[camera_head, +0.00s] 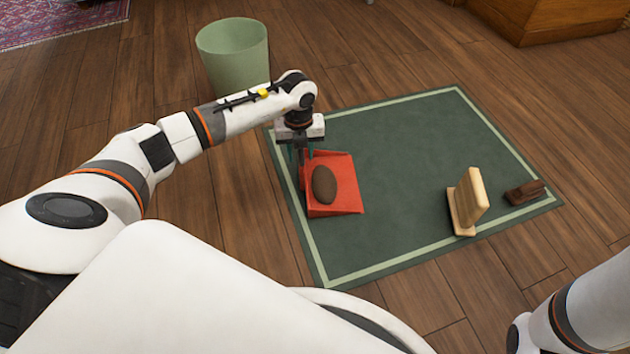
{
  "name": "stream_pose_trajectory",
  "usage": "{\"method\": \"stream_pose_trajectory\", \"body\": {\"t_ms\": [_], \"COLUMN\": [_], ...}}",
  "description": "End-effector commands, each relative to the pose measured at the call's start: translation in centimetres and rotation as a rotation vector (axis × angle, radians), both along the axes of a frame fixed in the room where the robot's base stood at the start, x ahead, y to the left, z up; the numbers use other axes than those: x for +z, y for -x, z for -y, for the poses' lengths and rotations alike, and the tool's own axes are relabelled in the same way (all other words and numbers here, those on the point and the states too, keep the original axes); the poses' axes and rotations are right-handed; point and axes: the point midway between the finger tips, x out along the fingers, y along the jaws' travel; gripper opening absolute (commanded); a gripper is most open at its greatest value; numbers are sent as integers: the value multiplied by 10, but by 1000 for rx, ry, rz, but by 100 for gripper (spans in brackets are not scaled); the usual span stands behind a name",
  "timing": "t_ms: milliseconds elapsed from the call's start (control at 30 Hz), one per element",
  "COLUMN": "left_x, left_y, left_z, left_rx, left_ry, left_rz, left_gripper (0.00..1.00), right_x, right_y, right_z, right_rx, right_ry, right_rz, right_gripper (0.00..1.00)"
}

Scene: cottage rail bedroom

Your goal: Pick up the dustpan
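The red dustpan (347,200) lies on the left part of the green mat, its open side toward the right front. A brown oval thing (324,185) rests in it. My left gripper (303,158) points down at the dustpan's back left edge. Its fingers are partly hidden and small, so I cannot tell whether they touch the dustpan or are closed. My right arm shows at the lower right, but its gripper is outside the view.
The green mat (410,150) with a pale border lies on the wooden floor. A pale green bin (233,58) stands behind my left arm. A light wooden stand (468,203) and a dark brown object (524,193) are at the mat's right. The mat's middle is clear.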

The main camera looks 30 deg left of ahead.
Motion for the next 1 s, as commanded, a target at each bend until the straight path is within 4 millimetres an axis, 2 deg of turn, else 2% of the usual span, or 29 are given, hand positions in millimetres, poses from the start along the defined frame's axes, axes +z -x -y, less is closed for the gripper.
{"method": "stream_pose_trajectory", "body": {"t_ms": [33, 267, 500, 1000], "left_x": [-7, -5, -5, -2], "left_y": [0, 0, 0, -1], "left_z": [0, 0, 0, 0], "left_rx": [1, 1, 0, 0], "left_ry": [0, 1, 1, 1], "left_rz": [1, 1, 1, 2], "left_gripper": [38, 38, 0, 0], "right_x": [-6, -4, -4, -2], "right_y": [0, 0, 0, 0], "right_z": [0, 0, 0, 0], "right_rx": [0, 0, 0, 0], "right_ry": [0, 0, 0, 0], "right_rz": [0, 0, 0, -1], "right_gripper": [49, 49, 49, 49]}}
